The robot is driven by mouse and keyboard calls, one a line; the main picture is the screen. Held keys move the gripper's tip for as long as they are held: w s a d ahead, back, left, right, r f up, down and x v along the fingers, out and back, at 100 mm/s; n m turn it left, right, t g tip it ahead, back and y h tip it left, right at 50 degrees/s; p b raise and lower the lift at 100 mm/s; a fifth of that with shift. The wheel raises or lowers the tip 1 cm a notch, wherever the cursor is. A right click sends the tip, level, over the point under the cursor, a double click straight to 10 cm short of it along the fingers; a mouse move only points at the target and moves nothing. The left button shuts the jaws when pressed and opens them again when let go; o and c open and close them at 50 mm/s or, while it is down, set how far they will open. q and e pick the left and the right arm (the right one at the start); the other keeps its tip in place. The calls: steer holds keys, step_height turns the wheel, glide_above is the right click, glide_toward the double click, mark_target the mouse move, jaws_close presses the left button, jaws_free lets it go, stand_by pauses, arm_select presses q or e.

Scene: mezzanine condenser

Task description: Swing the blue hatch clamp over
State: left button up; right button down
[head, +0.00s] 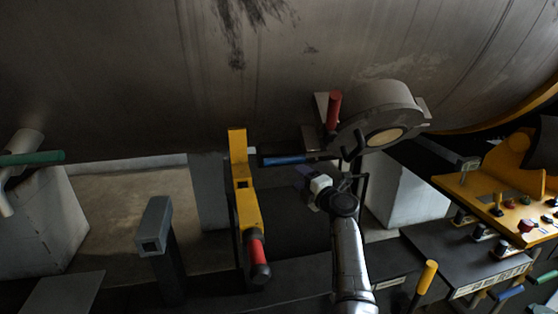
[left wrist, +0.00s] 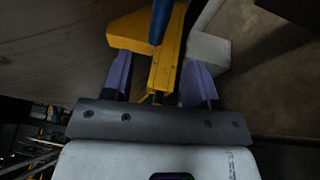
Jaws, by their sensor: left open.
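The blue hatch clamp shows as a blue handle (head: 284,159) lying nearly level, left of the round grey hatch fitting (head: 378,112). In the left wrist view the blue bar (left wrist: 160,20) comes in from the top, ahead of the gap between the fingers. My left gripper (head: 308,176) is just below and right of the blue handle. In the left wrist view its purple fingers (left wrist: 158,80) are open, with nothing seen held between them. A yellow bar (left wrist: 165,62) shows behind that gap. My right gripper is not in view.
A yellow lever with a red grip (head: 257,247) stands left of my gripper. A red handle (head: 333,110) rises beside the hatch fitting. The large metal shell (head: 130,70) fills the back. A yellow control panel (head: 478,192) is at the right, and a grey post (head: 154,228) stands at the left.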

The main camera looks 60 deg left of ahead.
mark_target(282, 162)
arm_select(q)
steer(key=a+p, duration=0.1)
steer(key=a, duration=0.2)
steer(key=a+p, duration=0.1)
steer(key=a, duration=0.2)
steer(key=a+r, duration=0.1)
steer(key=a, duration=0.3)
steer(key=shift+s+r+p, duration=0.1)
steer(key=shift+s+p, duration=0.2)
steer(key=shift+p, duration=0.1)
steer(key=shift+a, duration=0.7)
jaws_close()
